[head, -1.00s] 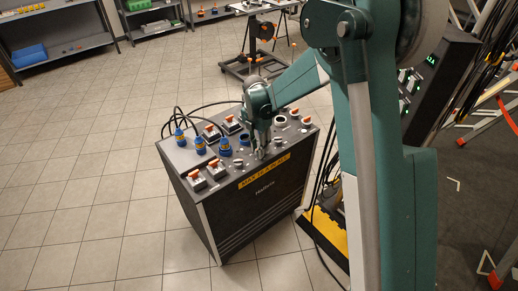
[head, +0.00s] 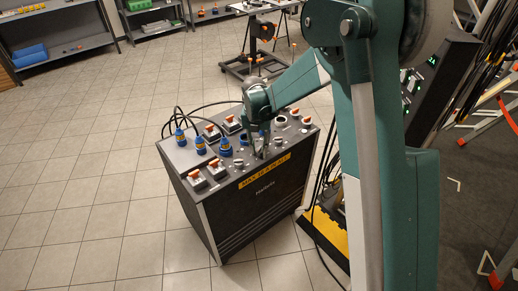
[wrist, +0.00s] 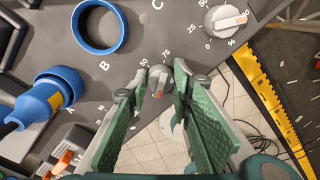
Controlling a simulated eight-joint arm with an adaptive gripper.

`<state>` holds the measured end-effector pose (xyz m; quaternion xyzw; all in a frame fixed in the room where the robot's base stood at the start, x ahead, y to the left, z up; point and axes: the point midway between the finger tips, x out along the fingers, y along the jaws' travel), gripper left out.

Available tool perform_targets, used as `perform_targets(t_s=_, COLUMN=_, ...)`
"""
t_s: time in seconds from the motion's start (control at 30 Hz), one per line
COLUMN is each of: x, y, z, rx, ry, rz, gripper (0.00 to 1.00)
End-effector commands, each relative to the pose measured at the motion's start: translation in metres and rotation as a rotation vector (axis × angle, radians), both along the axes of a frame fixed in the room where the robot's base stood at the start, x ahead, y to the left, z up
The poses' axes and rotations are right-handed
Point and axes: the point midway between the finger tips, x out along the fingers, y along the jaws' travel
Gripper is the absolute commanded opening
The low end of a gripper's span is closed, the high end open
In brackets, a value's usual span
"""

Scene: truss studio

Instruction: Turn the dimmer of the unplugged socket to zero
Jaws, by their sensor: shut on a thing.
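My gripper (head: 263,153) reaches down onto the near edge of the dark control box (head: 262,203). In the wrist view its two green fingers (wrist: 157,84) stand on either side of a small grey dimmer knob (wrist: 158,76) and hold it. The knob has an orange-red mark, and the numbers 50 and 75 are printed beside it. An empty blue socket ring (wrist: 73,27) lies above the letter B. A blue plug (wrist: 42,103) sits in the socket by the letter A. The fingers hide part of the knob's scale.
Another dimmer knob (wrist: 226,20) sits at the upper right of the wrist view. Orange-topped switches (head: 215,169) and several blue plugs with black cables (head: 180,137) crowd the box top. A yellow-edged black ramp (head: 323,228) lies to the right. Tiled floor to the left is clear.

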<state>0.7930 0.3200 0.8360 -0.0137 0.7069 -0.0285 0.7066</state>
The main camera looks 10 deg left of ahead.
Motion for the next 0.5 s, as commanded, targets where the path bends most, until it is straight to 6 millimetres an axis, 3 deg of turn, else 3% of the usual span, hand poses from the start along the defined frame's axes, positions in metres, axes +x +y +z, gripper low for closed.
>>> perform_targets(t_s=0.17, x=0.0, y=0.0003, z=0.0, rx=0.0, ry=0.0, rz=0.0, gripper=0.11)
perform_targets(t_s=0.2, x=0.0, y=0.0003, z=0.0, rx=0.0, ry=0.0, rz=0.0, gripper=0.26)
perform_targets(t_s=0.3, x=0.0, y=0.0002, z=0.0, rx=0.0, ry=0.0, rz=-0.001, gripper=0.38)
perform_targets(t_s=0.5, x=0.0, y=0.0001, z=0.0, rx=0.0, ry=0.0, rz=-0.001, gripper=0.38)
